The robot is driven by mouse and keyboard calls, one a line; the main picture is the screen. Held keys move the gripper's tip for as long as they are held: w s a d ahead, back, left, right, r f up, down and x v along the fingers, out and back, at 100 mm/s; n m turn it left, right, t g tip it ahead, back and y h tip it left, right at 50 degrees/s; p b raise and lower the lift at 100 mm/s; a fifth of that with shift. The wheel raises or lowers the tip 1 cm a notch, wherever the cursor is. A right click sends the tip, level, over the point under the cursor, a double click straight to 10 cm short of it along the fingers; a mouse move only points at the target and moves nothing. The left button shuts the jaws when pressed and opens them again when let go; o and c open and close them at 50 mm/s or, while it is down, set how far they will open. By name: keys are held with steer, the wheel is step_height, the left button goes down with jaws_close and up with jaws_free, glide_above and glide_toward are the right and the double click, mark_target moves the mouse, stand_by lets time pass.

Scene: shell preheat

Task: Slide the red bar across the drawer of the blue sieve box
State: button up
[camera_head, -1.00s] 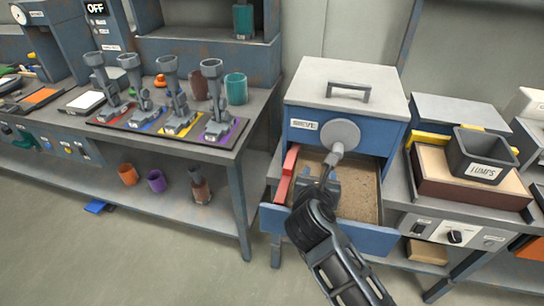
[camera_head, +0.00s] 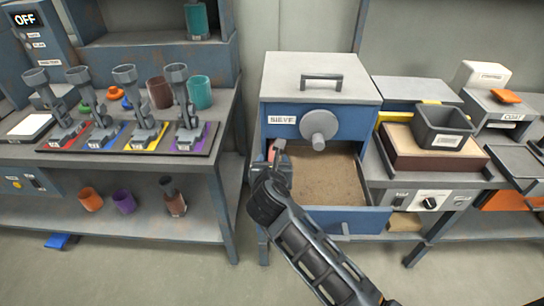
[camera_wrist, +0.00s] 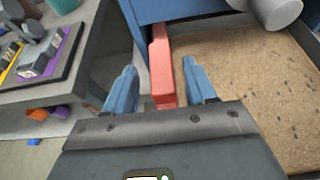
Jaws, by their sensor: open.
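The blue sieve box (camera_head: 348,124) has a pale lid and a round grey knob on its front. Its drawer (camera_head: 345,219) is pulled out and holds brown grainy material, also in the wrist view (camera_wrist: 262,85). The red bar (camera_wrist: 161,60) lies lengthwise along the drawer's left side. My gripper (camera_head: 277,156) is at the bar and largely hides it in the head view. In the wrist view my open fingers stand on either side of the bar's near end, with a visible gap to the left finger. I cannot tell whether the right finger touches it.
A bench (camera_head: 222,140) with several grey clamp-like tools on coloured plates stands left. A dark open bin (camera_head: 441,128) sits on a wood-topped block right of the box. The knob (camera_head: 319,124) overhangs the drawer's back. Floor in front is clear.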

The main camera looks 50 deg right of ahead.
mark_target(273, 156)
steer(key=shift+x, duration=1.7)
jaws_close()
